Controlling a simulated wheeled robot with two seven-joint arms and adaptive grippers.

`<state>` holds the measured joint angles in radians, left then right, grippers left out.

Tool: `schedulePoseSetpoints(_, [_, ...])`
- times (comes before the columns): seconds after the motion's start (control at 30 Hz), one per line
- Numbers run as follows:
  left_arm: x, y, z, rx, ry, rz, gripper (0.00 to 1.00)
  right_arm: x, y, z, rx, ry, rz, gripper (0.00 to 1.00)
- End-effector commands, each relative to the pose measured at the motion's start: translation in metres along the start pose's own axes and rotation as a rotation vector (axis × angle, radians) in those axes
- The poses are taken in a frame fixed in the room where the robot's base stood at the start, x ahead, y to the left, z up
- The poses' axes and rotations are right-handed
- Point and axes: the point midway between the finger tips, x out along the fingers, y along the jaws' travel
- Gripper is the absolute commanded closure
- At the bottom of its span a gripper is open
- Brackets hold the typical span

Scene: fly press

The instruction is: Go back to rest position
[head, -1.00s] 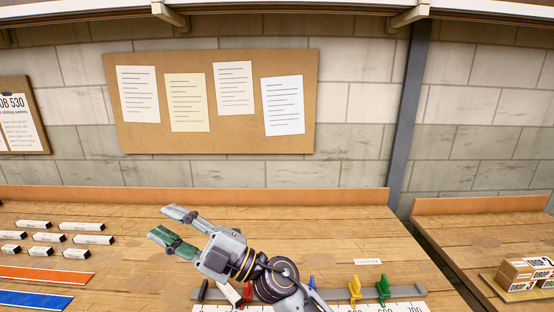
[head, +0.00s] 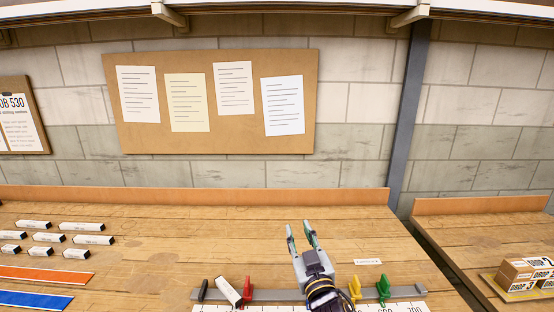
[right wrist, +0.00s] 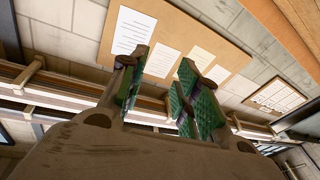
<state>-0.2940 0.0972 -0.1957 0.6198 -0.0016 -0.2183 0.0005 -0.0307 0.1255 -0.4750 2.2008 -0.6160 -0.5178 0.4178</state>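My right gripper (head: 300,226) is over the bench in the head view, fingers pointing toward the back wall. Its two green-padded fingers are apart with nothing between them. The right wrist view shows the same open, empty fingers (right wrist: 158,85) against the wall and ceiling. My left gripper is in neither view.
Below the gripper, a grey rail (head: 265,295) carries red (head: 247,289), yellow (head: 354,288) and green (head: 383,289) pieces. A white block (head: 228,292) leans tilted at the rail. Several labelled blocks (head: 93,240) lie left. Boxes (head: 524,270) stand on the right bench. The bench's middle is clear.

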Motion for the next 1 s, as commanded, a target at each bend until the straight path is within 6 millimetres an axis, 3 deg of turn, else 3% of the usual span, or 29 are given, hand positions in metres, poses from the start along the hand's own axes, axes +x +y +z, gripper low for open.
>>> schedulePoseSetpoints(0.03, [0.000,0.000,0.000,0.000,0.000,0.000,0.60,-0.007,0.008,0.018,0.012,-0.063,0.018,0.68])
schedulePoseSetpoints(0.27, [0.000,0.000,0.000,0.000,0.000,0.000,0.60,-0.044,0.039,0.092,0.053,-0.345,0.077,0.68])
schedulePoseSetpoints(0.5, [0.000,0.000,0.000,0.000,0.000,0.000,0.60,-0.103,0.057,0.162,0.086,-0.643,0.094,0.68])
schedulePoseSetpoints(0.8, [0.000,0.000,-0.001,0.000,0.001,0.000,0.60,-0.197,0.064,0.226,0.120,-1.006,0.050,0.68])
schedulePoseSetpoints(1.0, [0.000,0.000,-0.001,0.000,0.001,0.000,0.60,-0.247,0.063,0.246,0.134,-1.175,0.002,0.68])
